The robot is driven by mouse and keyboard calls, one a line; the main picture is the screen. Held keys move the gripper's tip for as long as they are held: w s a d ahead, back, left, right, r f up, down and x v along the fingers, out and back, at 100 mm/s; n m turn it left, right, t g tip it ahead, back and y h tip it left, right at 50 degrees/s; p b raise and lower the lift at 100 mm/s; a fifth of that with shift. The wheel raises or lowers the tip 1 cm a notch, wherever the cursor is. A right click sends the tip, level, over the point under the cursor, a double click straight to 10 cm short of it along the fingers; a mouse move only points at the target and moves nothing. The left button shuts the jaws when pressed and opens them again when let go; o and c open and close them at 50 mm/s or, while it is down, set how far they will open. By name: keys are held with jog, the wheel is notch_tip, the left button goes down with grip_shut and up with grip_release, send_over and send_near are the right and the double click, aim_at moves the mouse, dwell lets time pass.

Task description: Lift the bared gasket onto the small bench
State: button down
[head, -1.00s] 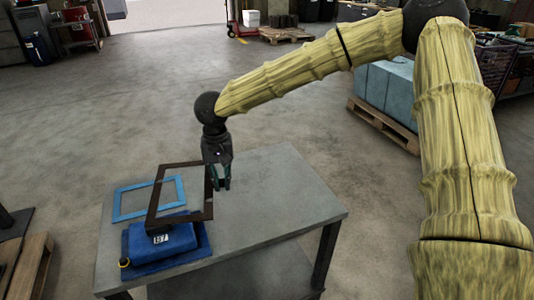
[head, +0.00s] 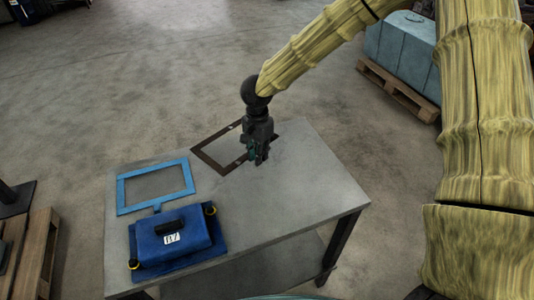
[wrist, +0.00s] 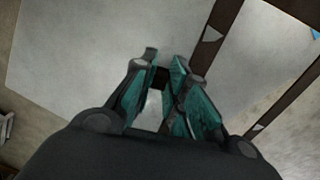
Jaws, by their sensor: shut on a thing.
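The bared gasket is a thin dark brown rectangular frame (head: 208,162) at the back of the small grey bench (head: 290,203) in the head view. Part of it overlaps the bench's back edge. Whether it touches the top or hangs just above it, I cannot tell. My gripper (head: 258,160) points down over the bench and is shut on the gasket's right side, hiding part of it. In the wrist view the dark gasket bars (wrist: 222,35) run at the upper right, beside the teal fingers of my gripper (wrist: 172,65).
A flat blue frame (head: 124,192) lies at the bench's left. A blue padded pack (head: 188,250) with a black handle and a white label lies at the front left. The bench's right half is clear. A wooden pallet (head: 400,92) with a blue-grey load stands behind right.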

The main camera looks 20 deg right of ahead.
aim_at(268, 177)
jog(key=d+m, duration=0.1)
jog(key=d+f+m, duration=0.1)
jog(key=m, duration=0.1)
jog(key=d+f+m, duration=0.1)
jog(key=m, duration=0.1)
jog(key=shift+s+p, duration=0.2)
jog(key=shift+p, duration=0.15)
notch_tip(268, 177, down, 7)
jog(key=b, duration=0.6)
jog(key=shift+r+b, duration=0.1)
jog(key=shift+b, duration=0.2)
jog(key=c, duration=1.3)
grip_release()
jog(key=shift+c, duration=0.2)
notch_tip(268, 177, up, 12)
